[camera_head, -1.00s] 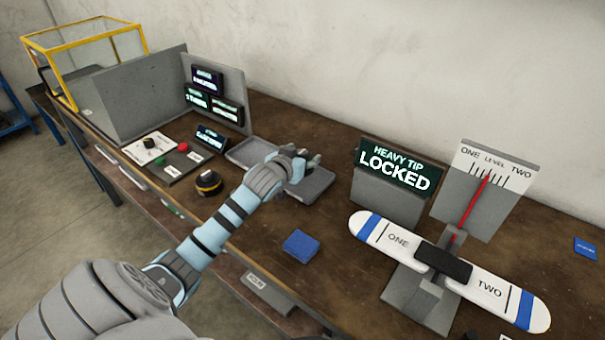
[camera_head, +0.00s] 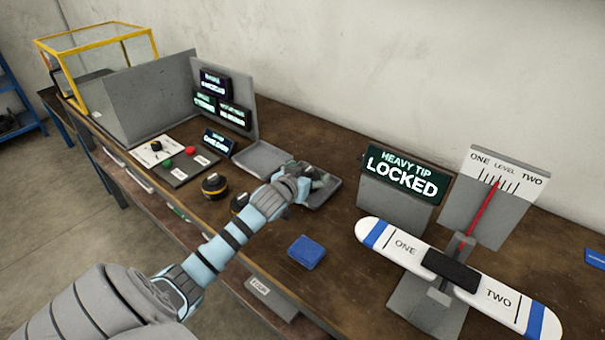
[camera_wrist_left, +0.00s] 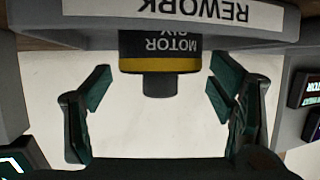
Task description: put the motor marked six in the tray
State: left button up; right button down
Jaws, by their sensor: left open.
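The motor marked six (camera_wrist_left: 160,50) shows upside down in the left wrist view, a dark cylinder with a yellow band and a small shaft. It stands at the tray marked REWORK (camera_wrist_left: 30,22), behind its labelled wall. My left gripper (camera_wrist_left: 158,88) is open, its fingers on either side of the motor with gaps between. In the head view my left gripper (camera_head: 316,180) is over the right-hand grey tray (camera_head: 322,197); the arm hides much of it. The motor is mostly hidden there. My right gripper is not in view.
Two dark motors (camera_head: 214,186) stand left of my forearm. A second grey tray (camera_head: 258,160) lies behind. A blue block (camera_head: 306,252), a LOCKED sign (camera_head: 402,184) and a white balance beam (camera_head: 395,243) are to the right. A yellow-framed case (camera_head: 95,42) stands far left.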

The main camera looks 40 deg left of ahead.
pick_arm(q)
jog(key=p+v, duration=0.2)
jog(key=v, duration=0.9)
jog(key=shift+s+r+p, duration=0.15)
jog(key=shift+p, duration=0.25)
